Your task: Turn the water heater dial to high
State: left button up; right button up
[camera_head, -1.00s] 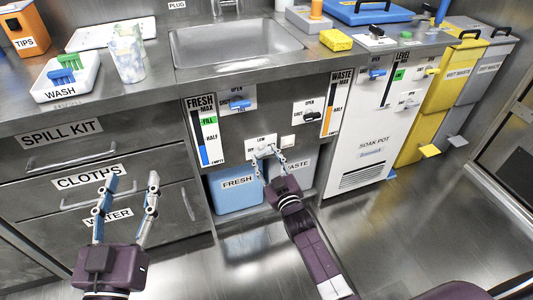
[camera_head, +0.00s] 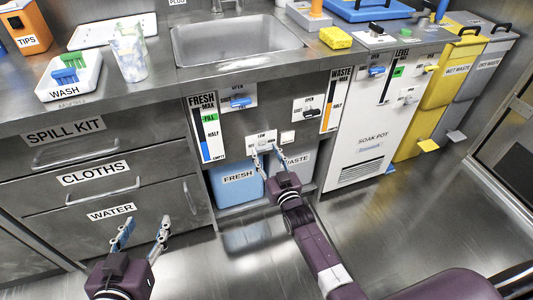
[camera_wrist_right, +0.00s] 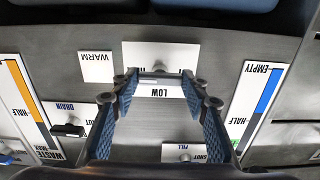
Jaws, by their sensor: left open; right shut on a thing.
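The water heater dial (camera_head: 261,145) sits on a white plate below the counter, with a LOW label above it and OFF at its left. In the right wrist view its plate (camera_wrist_right: 190,55) shows upside down behind my fingertips. My right gripper (camera_head: 264,153) reaches up to the plate and is shut on the dial. In the right wrist view the right gripper (camera_wrist_right: 159,77) has its fingertips either side of the knob. The fingers hide much of the dial, so its setting cannot be read. My left gripper (camera_head: 145,223) is open and empty before the WATER drawer.
A small white WARM plate (camera_head: 287,137) is right of the dial. FRESH (camera_head: 206,130) and WASTE (camera_head: 336,103) gauges flank the panel, with blue (camera_head: 240,102) and black (camera_head: 309,114) valve handles between. A blue FRESH container (camera_head: 236,190) stands below. The floor in front is clear.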

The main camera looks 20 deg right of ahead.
jog(key=shift+f, duration=0.1)
jog(key=o, duration=1.2)
jog(key=shift+c, duration=0.2)
jog(key=s, duration=1.2)
jog(key=shift+d, duration=0.2)
